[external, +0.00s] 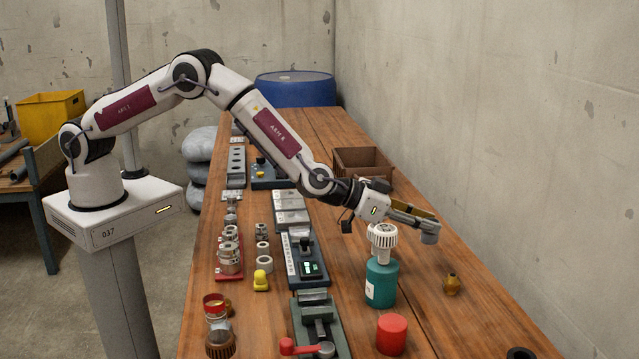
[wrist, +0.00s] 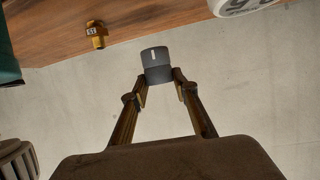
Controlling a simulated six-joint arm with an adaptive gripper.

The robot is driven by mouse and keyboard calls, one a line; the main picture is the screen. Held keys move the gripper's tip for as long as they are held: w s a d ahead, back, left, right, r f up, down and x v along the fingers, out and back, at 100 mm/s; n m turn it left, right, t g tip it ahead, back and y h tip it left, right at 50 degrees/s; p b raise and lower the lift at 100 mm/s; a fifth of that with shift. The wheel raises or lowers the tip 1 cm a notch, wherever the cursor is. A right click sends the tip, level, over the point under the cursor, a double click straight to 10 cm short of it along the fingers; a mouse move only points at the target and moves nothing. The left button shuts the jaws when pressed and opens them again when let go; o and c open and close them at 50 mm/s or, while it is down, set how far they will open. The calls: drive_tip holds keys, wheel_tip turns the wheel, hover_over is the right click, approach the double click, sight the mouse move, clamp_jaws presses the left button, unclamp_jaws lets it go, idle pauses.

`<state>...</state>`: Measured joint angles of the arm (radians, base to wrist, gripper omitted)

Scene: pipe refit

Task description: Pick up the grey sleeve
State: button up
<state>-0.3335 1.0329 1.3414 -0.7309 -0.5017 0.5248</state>
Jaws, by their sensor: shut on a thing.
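The grey sleeve (external: 430,232) is a short dark-grey cylinder at the end of my gripper (external: 419,222), on the right side of the workbench. In the wrist view, the sleeve (wrist: 157,65) has a small white mark and sits between the two fingertips of my gripper (wrist: 160,81). My gripper is shut on it. In the external view the sleeve is up in the air, level with the white cap of the teal bottle and apart from the bench top.
The teal bottle (external: 381,283) with its white vented cap (external: 382,236) stands just left of the sleeve. A brass fitting (external: 452,285) and a red cylinder (external: 391,334) stand nearby. A vise (external: 318,330) is in front. A brown crate (external: 362,163) sits behind. The concrete wall borders the right.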

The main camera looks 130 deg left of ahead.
drive_tip(key=shift+r, duration=1.3)
drive_tip(key=shift+d, duration=0.1)
